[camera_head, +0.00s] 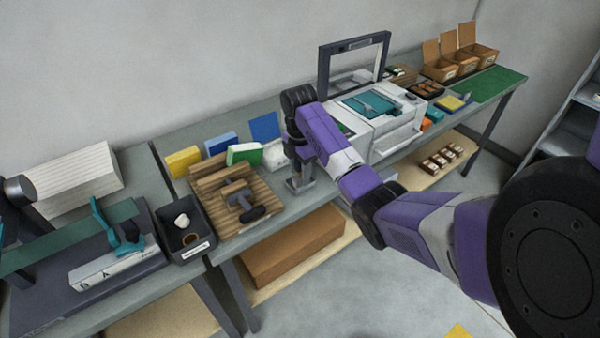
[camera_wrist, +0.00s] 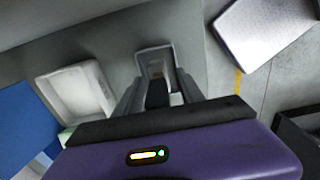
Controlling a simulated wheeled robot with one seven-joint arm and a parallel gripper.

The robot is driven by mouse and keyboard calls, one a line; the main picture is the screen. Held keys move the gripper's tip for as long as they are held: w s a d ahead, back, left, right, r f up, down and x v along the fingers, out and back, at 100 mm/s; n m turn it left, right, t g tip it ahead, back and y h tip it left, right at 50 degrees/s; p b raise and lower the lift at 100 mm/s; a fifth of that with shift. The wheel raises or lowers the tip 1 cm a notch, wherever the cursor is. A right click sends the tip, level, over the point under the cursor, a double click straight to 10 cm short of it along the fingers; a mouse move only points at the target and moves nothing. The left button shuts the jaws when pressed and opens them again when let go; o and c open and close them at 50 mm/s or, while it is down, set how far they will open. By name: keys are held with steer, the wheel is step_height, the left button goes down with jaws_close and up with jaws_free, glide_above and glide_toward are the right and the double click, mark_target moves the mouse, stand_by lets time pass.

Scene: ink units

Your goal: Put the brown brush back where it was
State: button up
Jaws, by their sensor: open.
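My gripper (camera_head: 298,172) points down at the front edge of the grey bench, right of the slatted wooden board. In the wrist view my gripper (camera_wrist: 157,90) has its fingers apart. A small grey holder (camera_wrist: 153,50) lies just beyond and between the fingers, with a little brown and a dark piece showing in it. The holder (camera_head: 299,187) also shows below my gripper in the head view. I cannot tell whether the brown in it is the brush; the brush is not clearly seen in either view.
The wooden board (camera_head: 205,187) bears a dark tool (camera_head: 242,199). A black bin (camera_head: 186,236) stands left of it. A white tray (camera_wrist: 76,92) lies close left of my fingers. A white machine (camera_head: 378,125) with a raised frame stands right of my arm.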

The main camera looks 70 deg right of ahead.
step_height(320, 180, up, 12)
steer(key=p, duration=0.5)
steer(key=shift+f, duration=0.1)
stand_by(0.5)
